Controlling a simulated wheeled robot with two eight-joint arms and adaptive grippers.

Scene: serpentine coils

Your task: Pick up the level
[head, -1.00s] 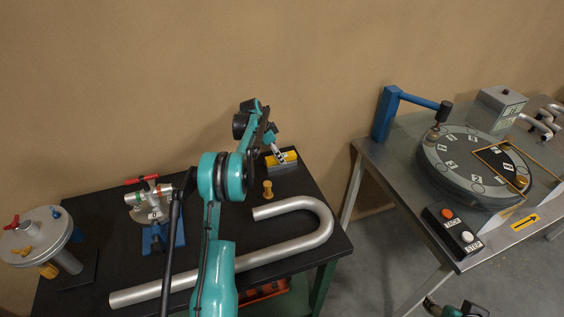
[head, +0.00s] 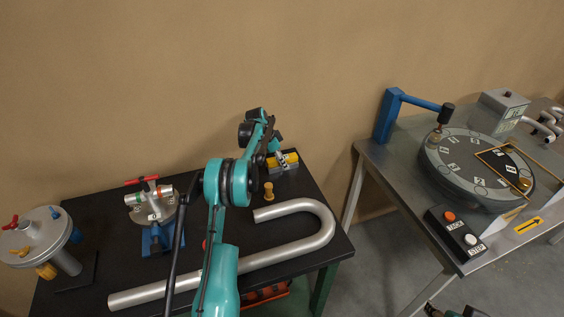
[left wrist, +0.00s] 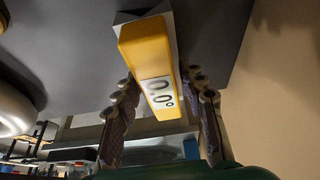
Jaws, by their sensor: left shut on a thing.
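The level is a yellow bar (head: 291,158) at the back right of the black table. It sits at a grey block (head: 285,168). In the left wrist view the level (left wrist: 146,45) shows a display reading 0.0°. My left gripper (head: 281,157) is at the level, with one finger on each side of it; in the left wrist view the fingers (left wrist: 163,115) flank its display end. It is shut on the level. Whether the level is clear of the block I cannot tell. At the bottom edge, part of my right arm shows, too cut off to read its jaws.
A bent silver pipe (head: 318,232) and a small tan peg (head: 268,191) lie near my left arm. A blue-based clamp device (head: 155,236) and a grey round vessel (head: 38,232) stand left. A steel table (head: 395,178) with a round dial is at right.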

